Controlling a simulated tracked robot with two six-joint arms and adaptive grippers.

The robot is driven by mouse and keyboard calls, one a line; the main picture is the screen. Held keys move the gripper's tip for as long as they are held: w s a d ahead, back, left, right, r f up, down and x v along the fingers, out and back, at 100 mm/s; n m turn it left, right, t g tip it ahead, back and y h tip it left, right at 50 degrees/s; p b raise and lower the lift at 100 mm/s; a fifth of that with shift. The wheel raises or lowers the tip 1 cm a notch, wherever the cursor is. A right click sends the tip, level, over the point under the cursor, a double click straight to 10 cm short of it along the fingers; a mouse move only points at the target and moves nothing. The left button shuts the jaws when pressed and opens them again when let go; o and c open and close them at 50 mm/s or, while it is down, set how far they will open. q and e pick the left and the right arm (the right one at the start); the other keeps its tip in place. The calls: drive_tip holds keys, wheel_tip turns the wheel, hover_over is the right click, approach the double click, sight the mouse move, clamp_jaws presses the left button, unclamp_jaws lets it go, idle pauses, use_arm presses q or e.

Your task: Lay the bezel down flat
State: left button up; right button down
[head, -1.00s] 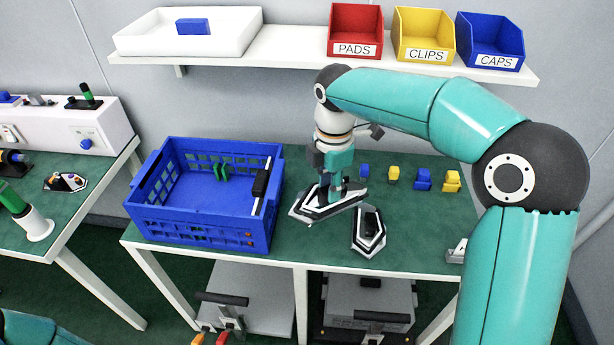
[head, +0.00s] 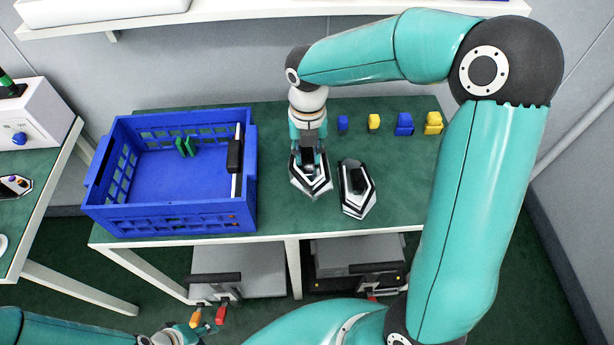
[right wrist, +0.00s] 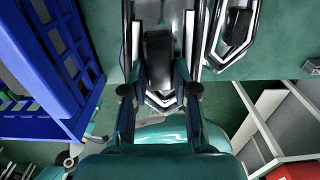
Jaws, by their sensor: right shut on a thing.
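The bezel (head: 312,187), a pointed black and white frame, is under my right gripper (head: 309,160), just right of the blue crate. My right gripper is shut on it, and the bezel's tip points to the front of the table. In the right wrist view, the bezel (right wrist: 163,100) shows between the fingers around a dark block. I cannot tell whether it touches the table or lies fully flat. A second, similar piece (head: 357,190) lies close to its right.
The blue crate (head: 168,220) stands on the left of the green table (head: 270,222), holding green pieces and a black and white part. Several small blue and yellow blocks (head: 404,124) line the back. Free table lies right of the second piece.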

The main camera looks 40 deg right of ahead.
wheel_tip(320, 180, down, 11)
drive_tip(key=shift+r, duration=0.2)
drive_tip(key=shift+f+b, duration=0.1)
drive_tip(key=shift+b, duration=0.25)
drive_tip(key=c, duration=0.9)
unclamp_jaws()
drive_tip(key=shift+s, duration=0.1)
wheel_tip(320, 180, up, 12)
drive_tip(key=shift+r+p, duration=0.1)
drive_tip(key=shift+p, duration=0.4)
